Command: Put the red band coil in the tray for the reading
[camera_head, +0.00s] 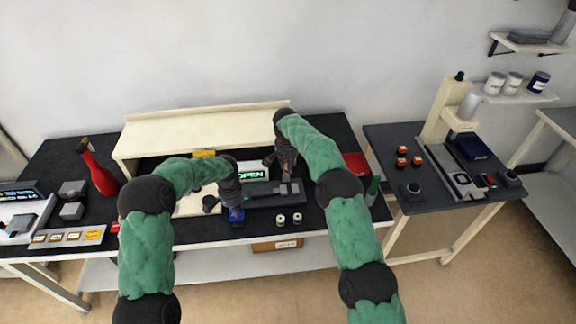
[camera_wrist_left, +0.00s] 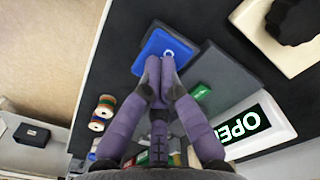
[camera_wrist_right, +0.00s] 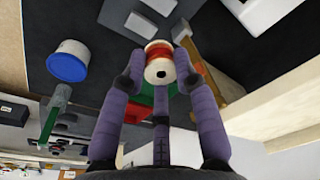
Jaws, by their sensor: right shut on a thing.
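The red band coil (camera_wrist_right: 160,64), a white spool with a red middle, is between the fingertips of my right gripper (camera_wrist_right: 160,72), which is shut on it. In the head view my right gripper (camera_head: 283,160) is above the bench behind the grey unit (camera_head: 268,200); the coil is too small to tell there. My left gripper (camera_wrist_left: 160,70) has its fingertips together, over a blue pad (camera_wrist_left: 160,50) with a small white ring. That blue pad (camera_head: 236,224) lies by the bench's front edge. A green-lit display reading OPEN (camera_wrist_left: 246,124) stands nearby. I cannot tell which part is the reading tray.
Two more coils (camera_head: 281,219) (camera_head: 297,218) stand at the bench front. A cream shelf (camera_head: 200,132) spans the back. A second table (camera_head: 430,205) with instruments is further right.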

